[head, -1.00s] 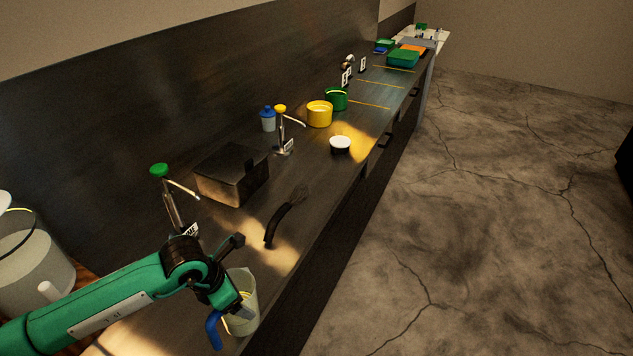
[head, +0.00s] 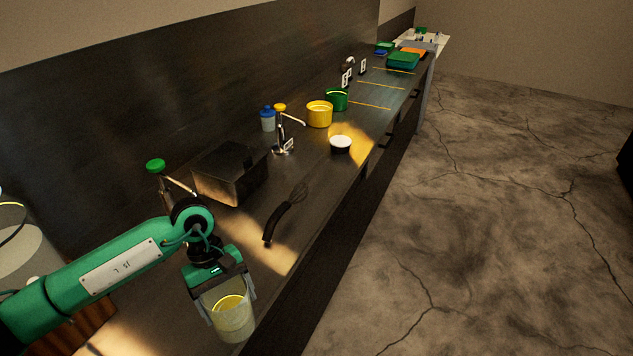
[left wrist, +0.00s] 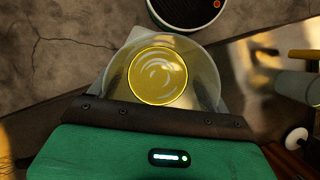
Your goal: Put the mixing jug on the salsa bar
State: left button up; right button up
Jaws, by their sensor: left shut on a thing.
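The mixing jug (head: 233,322) is pale and translucent, with yellow contents showing inside. It hangs in my left gripper (head: 228,297), whose fingers are shut on it near the rim, over the near end of the counter. In the left wrist view the jug (left wrist: 205,75) is seen from above, with a round yellow area at its bottom. Its blue handle is hidden in both current views. I cannot tell for certain which surface is the salsa bar; a pale stand (head: 436,38) with small items is at the far end. My right gripper is out of view.
A long dark counter (head: 310,200) runs to the back right. On it are a black whisk (head: 281,214), dark box (head: 230,172), pump dispensers, white-topped cup (head: 340,145), yellow pot (head: 319,114), green pot (head: 337,99) and far trays (head: 403,61). The floor (head: 480,230) at right is clear.

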aim_at(319, 184)
jog(key=l, duration=0.35)
jog(key=i+l+z, duration=0.2)
jog(key=i+l, duration=0.15)
jog(key=i+l+z, duration=0.2)
jog(key=i, duration=0.3)
jog(key=i+j+z, duration=0.2)
jog(key=i+j, duration=0.15)
jog(key=j, duration=0.25)
